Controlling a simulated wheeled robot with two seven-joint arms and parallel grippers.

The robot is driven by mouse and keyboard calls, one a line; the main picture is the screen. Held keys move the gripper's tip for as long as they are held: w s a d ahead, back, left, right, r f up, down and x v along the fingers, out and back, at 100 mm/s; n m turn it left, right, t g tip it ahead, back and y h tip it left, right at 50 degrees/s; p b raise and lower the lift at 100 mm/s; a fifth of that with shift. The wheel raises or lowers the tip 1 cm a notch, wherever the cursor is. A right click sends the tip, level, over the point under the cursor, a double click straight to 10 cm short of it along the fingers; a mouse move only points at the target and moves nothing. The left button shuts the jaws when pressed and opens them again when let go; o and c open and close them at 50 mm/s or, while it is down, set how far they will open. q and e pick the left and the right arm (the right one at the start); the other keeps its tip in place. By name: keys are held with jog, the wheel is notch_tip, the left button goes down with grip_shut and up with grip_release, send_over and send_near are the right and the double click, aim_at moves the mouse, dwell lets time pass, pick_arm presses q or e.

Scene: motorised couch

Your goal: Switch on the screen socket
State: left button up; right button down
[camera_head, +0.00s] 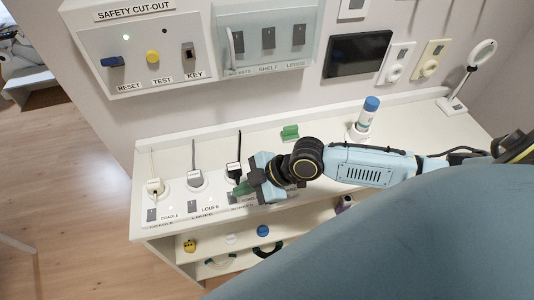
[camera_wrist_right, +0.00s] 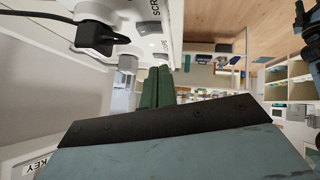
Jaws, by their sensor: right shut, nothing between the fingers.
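A row of sockets stands on the white bench (camera_head: 330,128). The cradle socket (camera_head: 157,188) and the loupe socket (camera_head: 195,180) show, each with a plug in it and a dark switch in front. A third, black plug (camera_head: 234,171) is beside my right gripper (camera_head: 240,188); the label there is mostly hidden. In the right wrist view, a black plug (camera_wrist_right: 95,38) sits next to a label reading "SCR", with a grey switch (camera_wrist_right: 148,27) near it. My right gripper's green fingers (camera_wrist_right: 158,85) are shut and empty, close to the switches; contact is unclear. My left gripper is out of view.
A safety cut-out box (camera_head: 145,55) and a clear-covered switch panel (camera_head: 268,40) hang on the wall above. A green block (camera_head: 290,132) and a blue-capped bottle (camera_head: 366,118) stand on the bench behind my right arm. Small items fill the shelf below.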

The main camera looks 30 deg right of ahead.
jog(key=v, duration=0.8)
jog(key=shift+s+f+b, duration=0.2)
jog(key=shift+b, duration=0.2)
